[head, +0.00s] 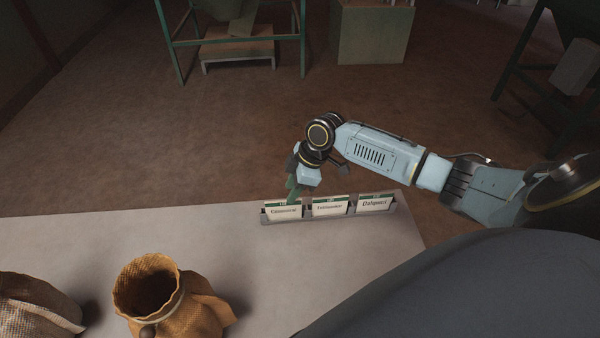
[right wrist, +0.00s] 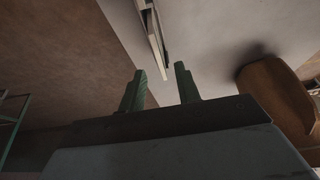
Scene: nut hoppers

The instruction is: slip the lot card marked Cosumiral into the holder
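Three white lot cards with green top bands stand in a grey rack (head: 336,216) near the table's far edge. The left card (head: 284,212) reads roughly Cosumiral, though the print is small. The middle card (head: 330,207) and right card (head: 375,203) carry other names. My right gripper (head: 293,190) points down just behind the left card's top. In the right wrist view its green fingers (right wrist: 160,88) are spread, with the rack's end (right wrist: 155,45) ahead of the gap. I cannot tell whether a finger touches the card. I see no separate holder. My left gripper is not in view.
An open orange sack (head: 200,310) stands at the front of the pale table (head: 200,235), with a lighter sack (head: 35,308) at the left. The table between sacks and rack is clear. Green-framed stands and a box (head: 372,35) are on the floor beyond.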

